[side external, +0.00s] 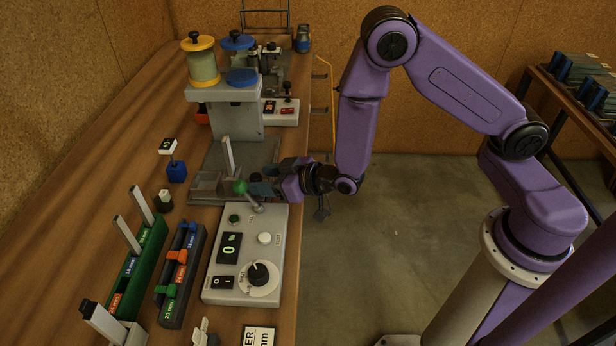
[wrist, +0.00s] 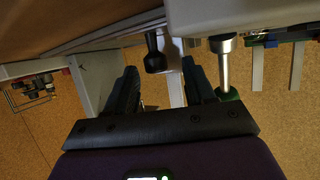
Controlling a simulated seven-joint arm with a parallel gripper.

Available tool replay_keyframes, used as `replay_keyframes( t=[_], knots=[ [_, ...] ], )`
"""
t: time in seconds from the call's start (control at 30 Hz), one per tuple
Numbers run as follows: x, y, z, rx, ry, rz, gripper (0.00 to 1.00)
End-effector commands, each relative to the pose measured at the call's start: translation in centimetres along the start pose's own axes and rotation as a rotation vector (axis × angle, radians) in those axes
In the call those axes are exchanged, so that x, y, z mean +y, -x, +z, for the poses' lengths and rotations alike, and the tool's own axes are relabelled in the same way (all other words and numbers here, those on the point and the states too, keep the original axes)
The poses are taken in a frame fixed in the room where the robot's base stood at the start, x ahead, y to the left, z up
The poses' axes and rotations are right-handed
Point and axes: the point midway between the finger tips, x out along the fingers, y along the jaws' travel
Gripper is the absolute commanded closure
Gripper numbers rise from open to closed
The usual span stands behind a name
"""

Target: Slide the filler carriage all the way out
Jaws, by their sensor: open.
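The grey filler machine (side external: 235,115) stands on the bench with a yellow-lidded jar (side external: 203,62) and a blue-lidded jar (side external: 238,52) on top. Low at its foot is a grey block (side external: 207,185) that looks like the carriage. My gripper (side external: 262,182) is at the bench edge, beside the machine's base. In the wrist view my gripper (wrist: 158,68) is open, and a black knob (wrist: 154,55) shows between the fingertips, with no clear contact. Whether the knob belongs to the carriage is hard to tell. The fingers partly hide the base in the side view.
A green-knobbed lever (side external: 240,187) on the control box (side external: 245,255) stands close to my gripper; its green knob (wrist: 228,95) is just right of the right finger. A green rack (side external: 140,255) and a dark rack (side external: 182,275) stand left.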

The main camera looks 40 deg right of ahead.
Motion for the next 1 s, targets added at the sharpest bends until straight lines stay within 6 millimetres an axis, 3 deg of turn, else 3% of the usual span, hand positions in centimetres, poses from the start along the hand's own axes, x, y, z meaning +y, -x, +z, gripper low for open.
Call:
replay_keyframes(
  t=[0.53,1.0],
  knots=[
    [-0.1,9.9,0.0,-0.001,0.004,-0.006,0.46],
    [0.0,13.3,0.0,0.002,0.001,-0.003,0.46]
  ],
)
